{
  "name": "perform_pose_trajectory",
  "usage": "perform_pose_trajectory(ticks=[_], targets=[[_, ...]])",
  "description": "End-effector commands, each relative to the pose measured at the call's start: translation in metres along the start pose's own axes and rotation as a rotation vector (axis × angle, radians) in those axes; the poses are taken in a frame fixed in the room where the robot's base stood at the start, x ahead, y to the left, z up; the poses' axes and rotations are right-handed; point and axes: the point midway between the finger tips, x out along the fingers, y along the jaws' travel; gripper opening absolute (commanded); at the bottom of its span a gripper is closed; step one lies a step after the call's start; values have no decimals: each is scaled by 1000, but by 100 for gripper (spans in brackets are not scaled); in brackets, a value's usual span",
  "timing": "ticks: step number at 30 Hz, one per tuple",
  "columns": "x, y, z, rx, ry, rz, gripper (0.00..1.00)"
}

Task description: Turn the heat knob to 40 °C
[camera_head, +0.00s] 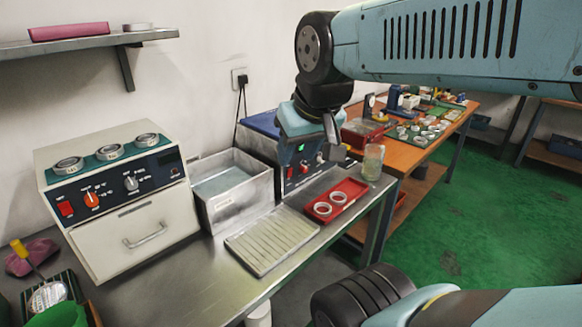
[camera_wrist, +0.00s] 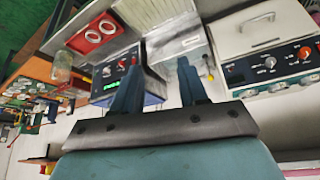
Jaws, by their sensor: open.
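A cream unit (camera_head: 135,240) at the left has a dark panel with a red switch (camera_head: 66,208), an orange knob (camera_head: 92,199) and a grey knob (camera_head: 131,183). A blue unit (camera_head: 262,124) behind the tank has a green display (camera_head: 301,147) and small knobs (camera_head: 304,167). The labels are too small to read, so I cannot tell which knob is for heat. My gripper (camera_head: 332,135) is open and empty, above and in front of the blue unit. In the wrist view, its spread fingers (camera_wrist: 160,58) have the blue unit's panel (camera_wrist: 122,72) beside them; the cream unit's grey knob (camera_wrist: 270,62) is farther right.
A metal tank (camera_head: 240,208) stands between the units. A ribbed tray (camera_head: 272,240), a red tray (camera_head: 350,190) with two rings and a glass jar (camera_head: 373,162) line the bench's front and right. A shelf (camera_head: 95,43) hangs above left. Rings sit on the cream unit.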

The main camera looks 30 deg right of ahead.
Motion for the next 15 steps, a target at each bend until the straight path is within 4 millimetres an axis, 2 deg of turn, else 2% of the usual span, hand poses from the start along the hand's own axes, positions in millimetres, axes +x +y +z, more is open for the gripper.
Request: perform_pose_trajectory(ticks=[6,10,15], targets=[[0,0,0,0,0,0,44],[2,0,-1,8,-12,-4,54],[21,-5,-4,68,-95,-34,54]])
